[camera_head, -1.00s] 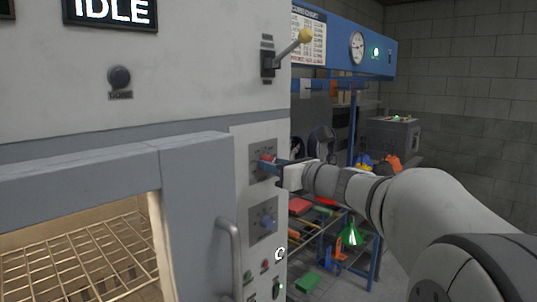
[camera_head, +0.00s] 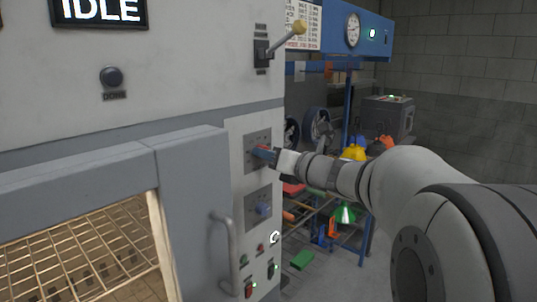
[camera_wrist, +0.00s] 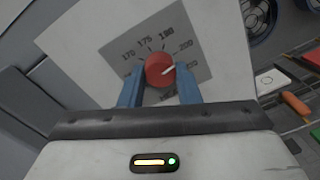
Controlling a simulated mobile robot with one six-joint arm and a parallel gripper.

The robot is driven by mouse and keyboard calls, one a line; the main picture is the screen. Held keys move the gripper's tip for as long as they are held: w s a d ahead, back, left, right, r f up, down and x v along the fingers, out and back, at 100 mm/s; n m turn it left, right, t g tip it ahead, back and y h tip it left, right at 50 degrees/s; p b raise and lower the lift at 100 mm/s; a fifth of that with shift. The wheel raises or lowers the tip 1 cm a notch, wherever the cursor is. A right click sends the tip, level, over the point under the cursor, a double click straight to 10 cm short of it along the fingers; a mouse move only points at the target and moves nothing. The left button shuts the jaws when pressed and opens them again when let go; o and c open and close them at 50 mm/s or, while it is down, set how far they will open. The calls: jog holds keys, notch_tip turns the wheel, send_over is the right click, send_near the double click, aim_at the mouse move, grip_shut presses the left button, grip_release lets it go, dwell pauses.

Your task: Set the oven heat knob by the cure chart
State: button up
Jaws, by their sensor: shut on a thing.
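The red heat knob (camera_wrist: 158,70) sits on a grey dial plate (camera_wrist: 118,38) in the wrist view. The blue fingers of my gripper (camera_wrist: 158,86) are shut on it, one on each side. The knob's white pointer slants up and right, toward the 200 mark. Numbers 175, 180 and 200 are readable; lower ones are partly hidden by fingers. In the head view my gripper (camera_head: 267,152) is at the upper dial on the oven's panel. The cure chart (camera_head: 303,22) hangs behind at top, cut off and too small to read.
A lower blue knob (camera_head: 262,209) is below the held one. The oven door handle (camera_head: 226,250) stands out left of the panel. The display (camera_head: 99,11) reads IDLE. A rack with coloured items stands behind.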

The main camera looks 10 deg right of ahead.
jog(key=shift+f, duration=0.15)
jog(key=o, duration=1)
jog(key=b+v, duration=0.1)
jog(key=v, duration=0.6)
jog(key=shift+s+d, duration=0.2)
jog(key=shift+s, duration=0.15)
